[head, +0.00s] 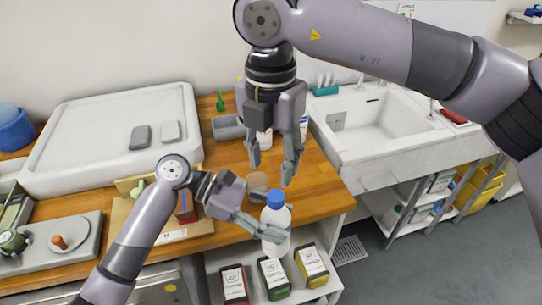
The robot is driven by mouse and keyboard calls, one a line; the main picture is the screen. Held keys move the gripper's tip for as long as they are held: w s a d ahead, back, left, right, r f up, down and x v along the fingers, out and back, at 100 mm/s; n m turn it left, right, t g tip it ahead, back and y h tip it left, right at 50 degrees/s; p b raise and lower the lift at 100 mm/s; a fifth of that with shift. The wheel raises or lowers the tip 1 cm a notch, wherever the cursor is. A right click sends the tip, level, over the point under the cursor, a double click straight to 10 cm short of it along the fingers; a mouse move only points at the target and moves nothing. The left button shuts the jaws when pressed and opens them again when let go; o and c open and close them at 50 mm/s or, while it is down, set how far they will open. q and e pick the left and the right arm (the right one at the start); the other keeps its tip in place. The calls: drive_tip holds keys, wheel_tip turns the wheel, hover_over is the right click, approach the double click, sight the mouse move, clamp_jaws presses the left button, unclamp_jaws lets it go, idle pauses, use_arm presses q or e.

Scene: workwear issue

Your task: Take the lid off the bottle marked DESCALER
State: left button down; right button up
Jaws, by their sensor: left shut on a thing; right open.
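The lid is on the bottle. Any marking on the bottle is too small to read. My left gripper (272,228) is shut on the bottle's body, below the lid, with its fingers across the front. My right gripper (270,172) hangs above and behind the bottle, fingers pointing down, open and empty. Its fingertips are apart from the lid in the picture.
A round grey-topped container (257,183) stands on the counter behind the bottle. More bottles (304,122) stand behind my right gripper. A white sink (378,128) is to the right. A shelf below holds red, green and yellow containers (273,278). A large white tray (75,118) lies left.

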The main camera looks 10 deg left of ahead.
sight(271, 195)
wheel_tip(271, 195, down, 8)
drive_tip(key=shift+r, duration=0.15)
idle(0.3)
drive_tip(key=shift+a, duration=0.1)
clamp_jaws()
idle(0.3)
